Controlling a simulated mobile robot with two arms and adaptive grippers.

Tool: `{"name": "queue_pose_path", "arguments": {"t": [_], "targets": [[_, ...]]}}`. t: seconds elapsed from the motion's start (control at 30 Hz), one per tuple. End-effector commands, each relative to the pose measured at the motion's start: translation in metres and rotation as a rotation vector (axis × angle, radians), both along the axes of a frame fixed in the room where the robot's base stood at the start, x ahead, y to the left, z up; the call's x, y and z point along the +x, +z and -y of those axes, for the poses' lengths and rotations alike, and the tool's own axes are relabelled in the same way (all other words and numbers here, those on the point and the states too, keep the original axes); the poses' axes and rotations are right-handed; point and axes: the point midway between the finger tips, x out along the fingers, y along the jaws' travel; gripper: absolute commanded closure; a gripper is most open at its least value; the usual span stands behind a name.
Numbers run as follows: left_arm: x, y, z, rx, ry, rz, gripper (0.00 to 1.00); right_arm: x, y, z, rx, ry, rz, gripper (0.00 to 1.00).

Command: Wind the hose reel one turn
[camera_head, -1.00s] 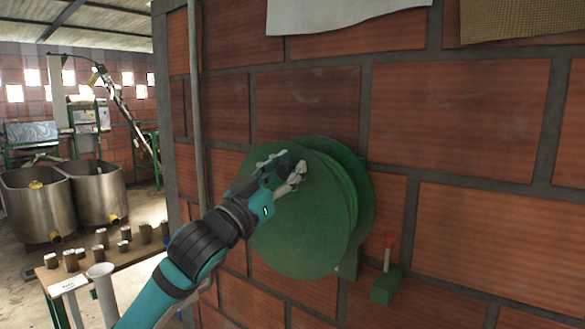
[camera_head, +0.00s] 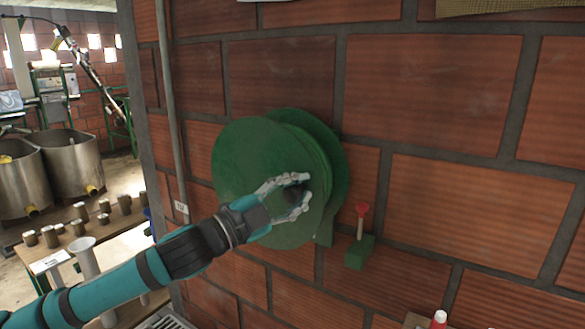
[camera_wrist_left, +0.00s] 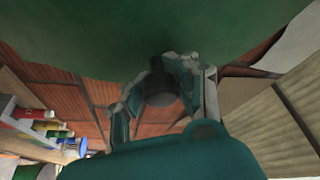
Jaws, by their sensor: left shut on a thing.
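The green hose reel (camera_head: 245,160) is mounted on the brick wall, its round front disc facing me. My left gripper (camera_head: 296,196) is at the lower right part of the disc, its fingers closed around a dark crank handle (camera_head: 294,190). In the left wrist view the dark cylindrical handle (camera_wrist_left: 160,88) sits between the two fingers of the gripper (camera_wrist_left: 163,80), below the green disc (camera_wrist_left: 150,30). My right gripper shows in neither view.
A green box with a red-topped lever (camera_head: 359,252) is on the wall right of the reel. A grey vertical pipe (camera_head: 168,110) runs left of it. A wooden table (camera_head: 110,250) with several small cans and steel tanks (camera_head: 70,165) stand at the left.

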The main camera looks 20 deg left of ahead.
Motion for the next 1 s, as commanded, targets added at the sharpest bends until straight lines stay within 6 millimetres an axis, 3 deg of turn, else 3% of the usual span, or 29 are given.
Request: {"name": "queue_pose_path", "arguments": {"t": [0.4,1.0], "targets": [[-0.001,-0.026,0.003,0.24,0.0,0.031,1.0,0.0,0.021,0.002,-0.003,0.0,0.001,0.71],[-0.001,-0.032,0.003,0.296,0.0,0.044,1.0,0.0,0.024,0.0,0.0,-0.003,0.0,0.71]]}}
